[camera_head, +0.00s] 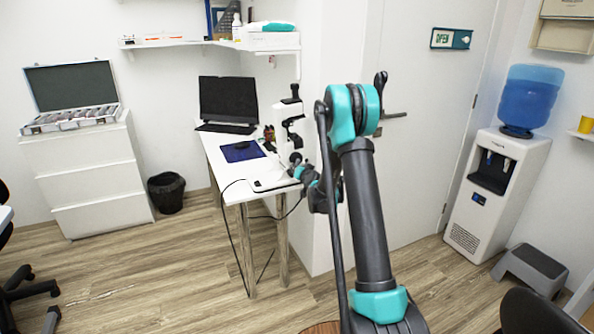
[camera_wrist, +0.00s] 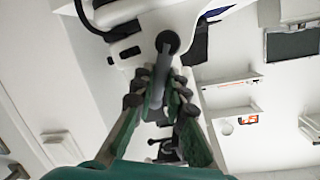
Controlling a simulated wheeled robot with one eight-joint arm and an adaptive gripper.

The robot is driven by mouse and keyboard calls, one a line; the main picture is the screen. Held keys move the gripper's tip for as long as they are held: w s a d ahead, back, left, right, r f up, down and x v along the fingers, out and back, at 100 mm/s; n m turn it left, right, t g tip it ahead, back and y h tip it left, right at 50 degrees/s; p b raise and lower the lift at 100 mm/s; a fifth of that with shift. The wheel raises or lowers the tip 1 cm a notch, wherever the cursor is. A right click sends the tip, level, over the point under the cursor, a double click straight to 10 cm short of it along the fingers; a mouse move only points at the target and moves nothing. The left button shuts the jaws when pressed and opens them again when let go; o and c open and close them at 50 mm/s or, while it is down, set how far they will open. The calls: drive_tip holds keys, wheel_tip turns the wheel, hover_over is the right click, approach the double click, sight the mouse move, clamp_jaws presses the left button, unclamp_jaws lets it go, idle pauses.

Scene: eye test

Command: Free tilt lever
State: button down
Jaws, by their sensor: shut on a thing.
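The white eye-test instrument (camera_head: 283,122) stands at the right end of the white desk, and its white body (camera_wrist: 120,12) fills the top of the wrist view. A grey rod with a round dark end, which looks like the tilt lever (camera_wrist: 161,66), runs down between my fingers in the wrist view. My gripper (camera_wrist: 160,84) is shut on this lever, with a green-lined finger on each side. In the head view my gripper (camera_head: 298,164) is small and dark against the instrument's lower front. The lever cannot be made out there.
The white desk (camera_head: 225,165) also bears a monitor (camera_head: 228,100) and a blue mat (camera_head: 242,151). Cables hang by its legs. A bin (camera_head: 167,193) and drawers (camera_head: 95,185) stand left. A water dispenser (camera_head: 492,190) and a step stool (camera_head: 530,268) stand right. Open floor lies left of the desk.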

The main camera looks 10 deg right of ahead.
drive_tip(key=shift+s+a+r+n+t+h, duration=0.15)
drive_tip(key=shift+a+n+t+h, duration=0.2)
drive_tip(key=shift+n, duration=0.55)
drive_tip(key=c, duration=1.8)
unclamp_jaws()
drive_tip(key=v, duration=1.2)
drive_tip(key=shift+s+a+r, duration=0.1)
